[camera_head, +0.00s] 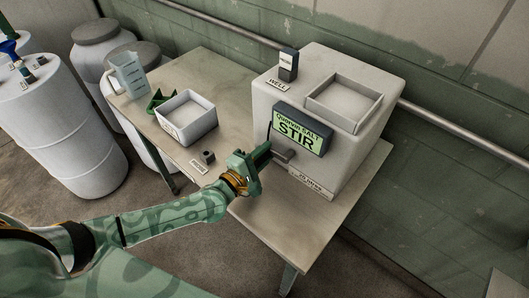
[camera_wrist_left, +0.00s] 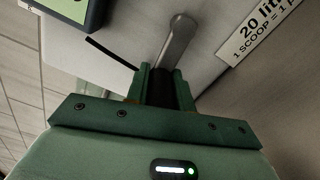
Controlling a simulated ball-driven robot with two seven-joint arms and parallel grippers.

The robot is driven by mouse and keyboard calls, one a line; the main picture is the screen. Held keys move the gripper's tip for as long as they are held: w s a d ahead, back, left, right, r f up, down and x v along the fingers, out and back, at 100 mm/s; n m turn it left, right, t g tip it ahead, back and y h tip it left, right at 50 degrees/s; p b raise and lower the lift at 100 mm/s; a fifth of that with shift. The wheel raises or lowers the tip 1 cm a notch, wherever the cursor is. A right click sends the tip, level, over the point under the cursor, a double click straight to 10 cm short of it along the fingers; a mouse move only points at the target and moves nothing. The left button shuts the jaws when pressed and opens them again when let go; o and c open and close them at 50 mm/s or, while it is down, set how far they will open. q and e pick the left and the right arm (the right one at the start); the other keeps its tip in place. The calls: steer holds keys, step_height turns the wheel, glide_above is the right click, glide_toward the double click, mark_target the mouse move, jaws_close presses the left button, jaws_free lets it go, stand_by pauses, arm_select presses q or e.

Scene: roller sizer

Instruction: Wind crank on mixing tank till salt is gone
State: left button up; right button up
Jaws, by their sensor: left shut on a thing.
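The mixing tank (camera_head: 355,150) is a pale box on the table, with an open square hopper (camera_head: 372,117) on top. I cannot make out any salt inside the tank. My right gripper is out of view.
The table (camera_head: 262,215) also holds a white bin (camera_head: 188,134), a green scoop (camera_head: 156,100), a clear jug (camera_head: 129,74) and a small dark block (camera_head: 208,157). White drums (camera_head: 68,125) stand at the left. A pipe (camera_head: 450,126) runs along the wall behind.

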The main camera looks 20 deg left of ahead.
mark_target(267, 153)
arm_select(q)
step_height(267, 153, up, 3)
steer(key=m+p, duration=0.4)
steer(key=shift+d+m, duration=0.1)
steer(key=shift+m, duration=0.2)
steer(key=m+p, duration=0.1)
steer(key=r+m+p, duration=0.1)
steer(key=shift+s+d+m, duration=0.1)
steer(key=shift+d+m, duration=0.15)
steer(key=shift+m, duration=0.05)
steer(key=shift+s+d+r+m+p, duration=0.3)
steer(key=shift+d+m+p, duration=0.5)
steer(key=shift+m, duration=0.85)
steer(key=shift+s+d+r+m+p, duration=0.2)
steer(key=shift+d+r+m+p, duration=0.15)
steer(key=shift+m+p, duration=1.05)
steer(key=shift+s+d+r+m+p, duration=0.3)
steer(key=shift+d+m+p, duration=0.35)
steer(key=shift+m, duration=1.2)
steer(key=shift+f, duration=0.1)
steer(key=o, duration=0.8)
steer(key=shift+o, duration=0.9)
steer(key=shift+w, duration=0.1)
